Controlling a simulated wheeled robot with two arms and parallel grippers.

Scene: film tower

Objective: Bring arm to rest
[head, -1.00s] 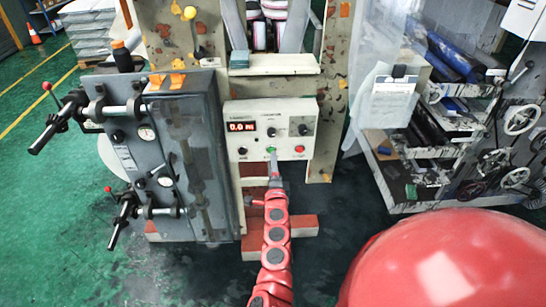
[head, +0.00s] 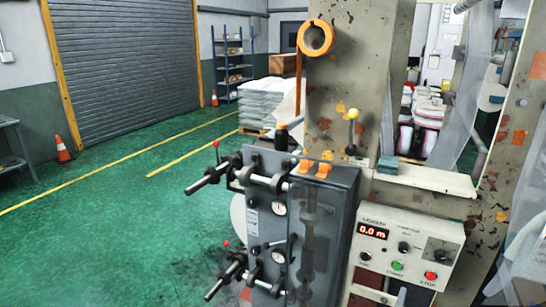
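Neither of my grippers can be made out in the head view, and no red arm link shows. A small grey shape shows at the bottom edge below the control panel; I cannot tell what it is. The light grey control panel (head: 405,246) is at the lower right, with a lit red display (head: 373,230) reading 0.0 m. Its green button (head: 397,266) and red button (head: 431,275) are in plain view, with nothing over them.
A grey cabinet (head: 345,215) with black-handled levers (head: 208,175) sticking out left stands beside the panel. A worn beige column (head: 350,75) rises behind. Green floor (head: 110,225) is open on the left, with an orange cone (head: 62,148) near the wall.

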